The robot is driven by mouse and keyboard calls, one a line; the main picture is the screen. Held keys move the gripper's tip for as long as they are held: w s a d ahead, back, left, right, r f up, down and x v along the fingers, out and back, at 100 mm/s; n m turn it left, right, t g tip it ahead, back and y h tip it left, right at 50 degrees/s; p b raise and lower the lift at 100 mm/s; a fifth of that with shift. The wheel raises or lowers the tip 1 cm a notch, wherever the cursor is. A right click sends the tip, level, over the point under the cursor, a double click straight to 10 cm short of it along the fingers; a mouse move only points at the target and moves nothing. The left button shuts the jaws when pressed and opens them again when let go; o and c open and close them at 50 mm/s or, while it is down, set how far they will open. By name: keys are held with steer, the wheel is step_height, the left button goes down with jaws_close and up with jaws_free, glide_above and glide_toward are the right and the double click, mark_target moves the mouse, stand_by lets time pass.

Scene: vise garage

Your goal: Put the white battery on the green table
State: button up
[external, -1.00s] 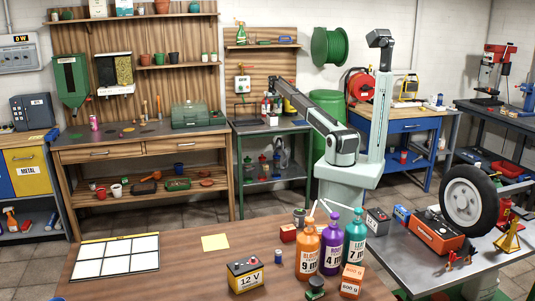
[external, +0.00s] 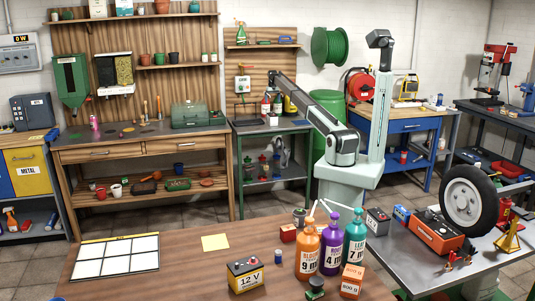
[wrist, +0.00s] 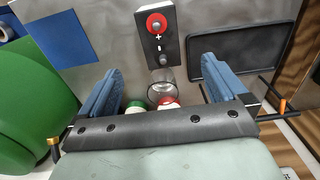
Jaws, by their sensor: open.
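I cannot make out a white battery for certain. A small white block (external: 272,121) lies on the top of the green-framed table (external: 246,128) at the back wall; I cannot tell what it is. My gripper (wrist: 162,72) is open, with its two blue-grey fingers wide apart in the wrist view and nothing held between them. A green cap (wrist: 135,107) and a red-and-white cap (wrist: 168,102) show low between the fingers, partly hidden by the gripper body. In the external view my arm reaches to the green-framed table, and its gripper is hard to make out.
A panel with a red knob and plus and minus signs (wrist: 156,30) is ahead, with a clear jar (wrist: 160,88) below it. A black tray (wrist: 245,55) is to the right. A black-and-yellow 12 V battery (external: 246,275) stands on the brown front table (external: 195,270).

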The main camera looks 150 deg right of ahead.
mark_target(274, 118)
step_height(274, 118, up, 4)
steer(key=w+d+m+t+h, duration=0.2)
steer(key=w+d+m+h, duration=0.3)
steer(key=w+d+h, duration=0.5)
steer(key=w+a+r+m+g+h, duration=0.45)
steer(key=m+h, duration=0.25)
steer(key=m, duration=0.2)
steer(key=s+a+f+m+g+y, duration=0.2)
steer(key=a+m+g, duration=0.4)
steer(key=m, duration=0.5)
steer(key=s+a+f+m+g+y, duration=0.2)
steer(key=a+m+g, duration=0.2)
steer(key=a+m, duration=0.6)
step_height(274, 118, down, 18)
steer(key=d+m, duration=0.1)
steer(key=x, duration=0.8)
steer(key=shift+s, duration=0.25)
steer(key=shift+s+a+r+x, duration=0.1)
steer(key=shift+x, duration=0.9)
steer(key=shift+s+a+r+x, duration=0.1)
steer(key=shift+x, duration=0.9)
steer(key=shift+s+r+x, duration=0.1)
steer(key=shift+x, duration=0.95)
steer(key=shift+w+a, duration=0.1)
steer(key=shift+w, duration=0.05)
